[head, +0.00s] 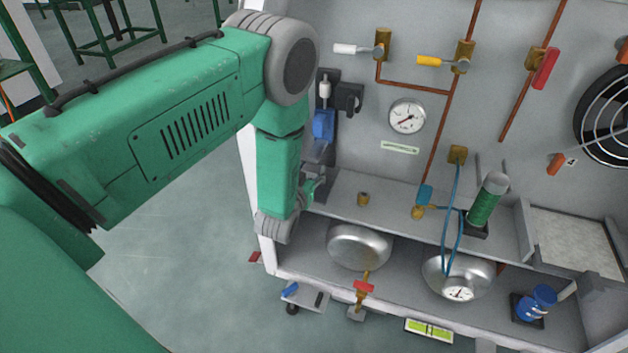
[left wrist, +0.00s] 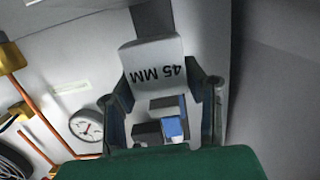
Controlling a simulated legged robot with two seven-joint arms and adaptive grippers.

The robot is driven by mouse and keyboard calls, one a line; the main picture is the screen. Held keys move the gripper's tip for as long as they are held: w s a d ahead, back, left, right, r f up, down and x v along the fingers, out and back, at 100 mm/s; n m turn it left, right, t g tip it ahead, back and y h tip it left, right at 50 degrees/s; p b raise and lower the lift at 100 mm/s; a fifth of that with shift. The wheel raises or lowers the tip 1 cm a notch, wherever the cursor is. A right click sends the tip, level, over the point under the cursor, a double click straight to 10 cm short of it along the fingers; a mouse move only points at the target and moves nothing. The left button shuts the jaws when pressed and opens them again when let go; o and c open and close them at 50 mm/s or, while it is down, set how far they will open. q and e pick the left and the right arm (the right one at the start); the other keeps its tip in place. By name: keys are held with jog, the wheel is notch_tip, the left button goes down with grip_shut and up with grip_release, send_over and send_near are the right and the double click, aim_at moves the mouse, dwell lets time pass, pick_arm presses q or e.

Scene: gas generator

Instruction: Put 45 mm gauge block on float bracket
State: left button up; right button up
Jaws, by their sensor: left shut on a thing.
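My left gripper (head: 314,183) is beside the generator's back wall, at the left end of the upper shelf. In the left wrist view, the grey block marked "45 MM" (left wrist: 153,62) is between the two dark fingers, and the gripper is shut on it. The lettering appears upside down there. In the head view a dark wall bracket (head: 330,88) with a blue part (head: 323,125) is just above the gripper. It looks like the float bracket, but I cannot be sure. The blue part also shows in the left wrist view (left wrist: 174,129). My right gripper is not in view.
Two steel bowls (head: 358,246) sit in the lower shelf. A green cylinder (head: 487,203) stands on the upper shelf (head: 400,207). A pressure gauge (head: 407,117) and valves with coloured handles are on the wall, right of the bracket.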

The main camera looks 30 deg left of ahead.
aim_at(315, 175)
pick_arm(q)
jog(key=shift+w+r, duration=0.1)
jog(key=shift+w, duration=0.5)
jog(key=f+b, duration=0.1)
jog(key=f, duration=0.1)
jog(key=w+f+b, duration=0.1)
jog(key=shift+a+f+b, duration=0.15)
jog(key=shift+f+b, duration=0.15)
jog(key=shift+f, duration=0.1)
jog(key=shift+r, duration=0.1)
jog(key=o, duration=1.3)
